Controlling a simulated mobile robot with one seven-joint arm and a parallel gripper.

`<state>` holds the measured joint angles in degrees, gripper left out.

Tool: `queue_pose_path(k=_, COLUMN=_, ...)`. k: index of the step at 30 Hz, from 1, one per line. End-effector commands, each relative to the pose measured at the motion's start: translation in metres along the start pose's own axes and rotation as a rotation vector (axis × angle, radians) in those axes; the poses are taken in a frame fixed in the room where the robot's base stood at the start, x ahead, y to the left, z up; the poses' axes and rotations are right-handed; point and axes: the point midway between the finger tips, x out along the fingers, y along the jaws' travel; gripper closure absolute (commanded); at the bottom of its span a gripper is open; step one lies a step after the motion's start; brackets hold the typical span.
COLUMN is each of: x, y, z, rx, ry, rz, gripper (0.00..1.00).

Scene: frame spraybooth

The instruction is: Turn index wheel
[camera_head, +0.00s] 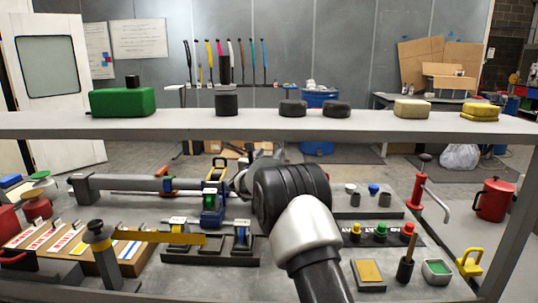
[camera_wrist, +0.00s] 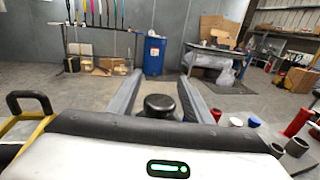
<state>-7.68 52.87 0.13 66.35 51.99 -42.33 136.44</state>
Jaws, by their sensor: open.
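In the wrist view my gripper (camera_wrist: 161,92) is open, with one grey finger on each side. A round black knob (camera_wrist: 160,104) stands between the fingers, with a gap on both sides; it may be the index wheel, but I cannot tell for certain. In the head view my dark wrist covers the middle of the bench (camera_head: 335,285) and hides my fingertips and the knob. A blue and yellow fixture (camera_head: 213,195) stands just left of my wrist.
A grey shelf (camera_head: 375,124) crosses above the bench. A grey cylinder (camera_head: 125,183) lies left; a yellow bar (camera_head: 160,237) is in front. Coloured buttons (camera_head: 381,231), a red lever (camera_head: 417,190) and a red can (camera_head: 493,200) are right.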

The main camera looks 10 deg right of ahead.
Motion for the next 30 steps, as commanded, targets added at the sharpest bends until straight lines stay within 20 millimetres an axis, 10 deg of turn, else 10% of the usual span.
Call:
queue_pose_path(k=8, x=-0.0002, y=-0.0001, z=0.0001, rx=0.0, ry=0.0, rz=0.0, gripper=0.93)
queue_pose_path(k=30, x=-0.0002, y=0.0052, z=-0.007, rx=0.004, ry=-0.002, rz=0.276, gripper=0.93)
